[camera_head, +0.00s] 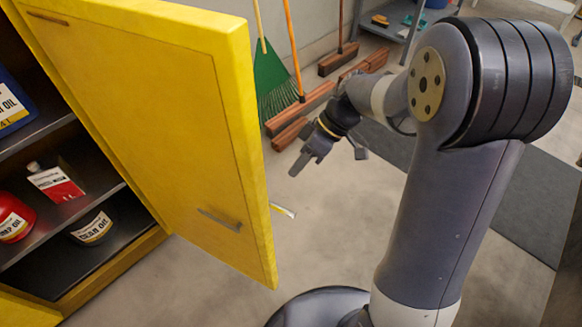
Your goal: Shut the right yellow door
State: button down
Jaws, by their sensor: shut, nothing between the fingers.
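The right yellow door (150,110) stands wide open, swung out from the yellow cabinet (110,272) on the left. Its inner or outer face shows a slim handle-like bar (219,220) near the lower free edge. My gripper (294,174) is shut and empty. It is beyond the door's free edge, to the right of it in the picture, and appears apart from the door. The left part of the cabinet is cut off by the picture's edge.
Cabinet shelves hold a red jug (14,217), a red-and-white can (55,180), a dark tub (91,226) and a blue container (12,104). Brooms (300,105) and a green rake (270,80) lean at the back wall. A grey shelf (400,20) stands behind.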

jog(key=b, duration=0.1)
send_over(277, 207)
jog(key=w+d, duration=0.1)
jog(key=w, duration=0.1)
notch_tip(277, 207, down, 6)
jog(key=shift+s+a+r, duration=0.1)
jog(key=shift+s+a, duration=0.15)
jog(key=shift+s, duration=0.3)
jog(key=shift+s+a+r, duration=0.1)
jog(key=shift+s+a, duration=0.15)
jog(key=shift+s, duration=0.25)
jog(key=shift+s+a, duration=0.25)
jog(key=shift+s, duration=0.3)
jog(key=shift+s+f, duration=0.1)
